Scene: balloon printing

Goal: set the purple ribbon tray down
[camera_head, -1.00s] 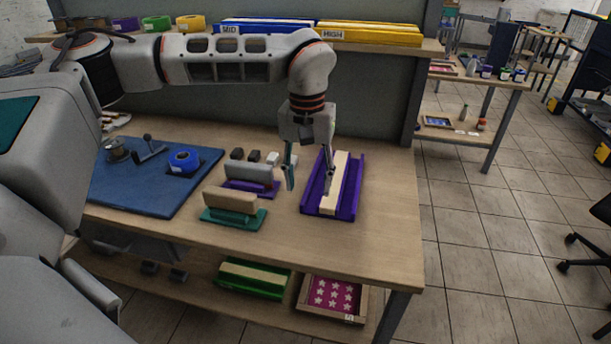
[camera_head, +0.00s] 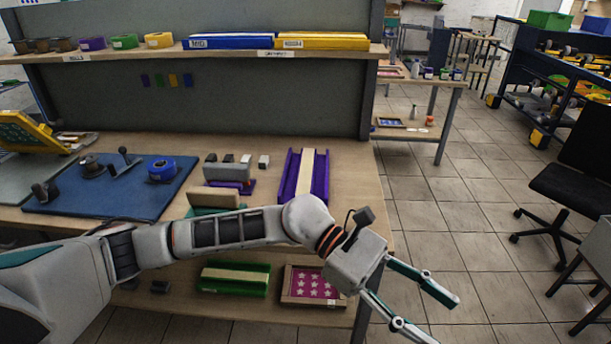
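The purple ribbon tray (camera_head: 321,180), a long purple channel with a cream strip lying along it, rests on the wooden workbench (camera_head: 358,165) near its right end. No gripper touches it. My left gripper (camera_head: 438,315) is open and empty, out past the bench's front right corner over the tiled floor. Its arm crosses in front of the bench and hides part of the front edge. My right gripper is not in view.
Left of the tray stand a grey block on a purple base (camera_head: 228,173) and a cream block on a green base (camera_head: 212,198). A green tray (camera_head: 233,279) and star-patterned box (camera_head: 312,287) sit below.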

